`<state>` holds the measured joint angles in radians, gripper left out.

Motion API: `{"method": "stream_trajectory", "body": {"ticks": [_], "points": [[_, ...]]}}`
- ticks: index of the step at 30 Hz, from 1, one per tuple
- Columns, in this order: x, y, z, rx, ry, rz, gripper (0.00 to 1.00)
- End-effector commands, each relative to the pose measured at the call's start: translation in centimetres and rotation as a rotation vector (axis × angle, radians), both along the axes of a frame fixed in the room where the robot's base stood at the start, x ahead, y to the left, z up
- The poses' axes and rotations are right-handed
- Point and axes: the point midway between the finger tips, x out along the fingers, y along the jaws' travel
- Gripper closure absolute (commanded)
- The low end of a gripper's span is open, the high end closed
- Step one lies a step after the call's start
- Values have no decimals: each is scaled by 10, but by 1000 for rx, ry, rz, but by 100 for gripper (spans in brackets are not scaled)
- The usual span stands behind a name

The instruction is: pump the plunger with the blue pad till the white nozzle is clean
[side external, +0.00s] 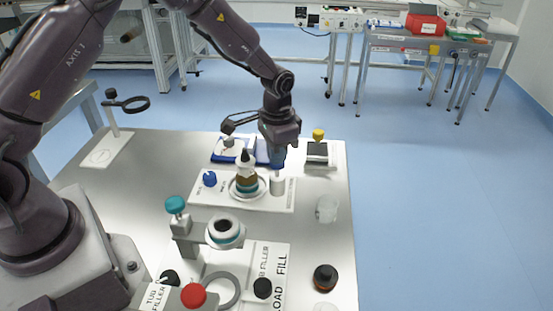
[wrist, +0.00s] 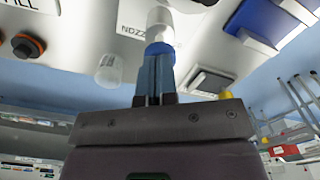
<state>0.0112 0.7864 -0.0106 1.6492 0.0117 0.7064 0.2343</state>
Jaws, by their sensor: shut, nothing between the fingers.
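A white plunger (side external: 277,186) stands on the right part of a white labelled plate. In the wrist view it has a white body (wrist: 159,18) and a blue pad (wrist: 160,48) on its end. My gripper (side external: 277,163) is directly over the plunger, pointing down. In the wrist view its blue-grey fingers (wrist: 155,60) are together and empty, lined up with the pad. The fingertips are at or very near the pad; I cannot tell if they touch. Left of the plunger, a brown bottle with a white cone-shaped nozzle (side external: 245,168) and dark tip stands in a round holder.
A blue knob (side external: 209,179) is on the plate's left. Behind are a blue-edged tray (side external: 219,158) and a black pad with yellow knob (side external: 318,152). A clear cup (side external: 327,208) stands right, and a teal-knobbed stand (side external: 176,205) in front. The right table edge is close.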

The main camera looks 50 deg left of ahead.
Motion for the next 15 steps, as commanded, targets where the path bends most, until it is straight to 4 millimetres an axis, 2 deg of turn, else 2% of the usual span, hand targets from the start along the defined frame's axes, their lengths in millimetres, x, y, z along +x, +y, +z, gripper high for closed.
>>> {"method": "stream_trajectory", "body": {"ticks": [15], "points": [[0,0,-16,0,0,0,100]]}}
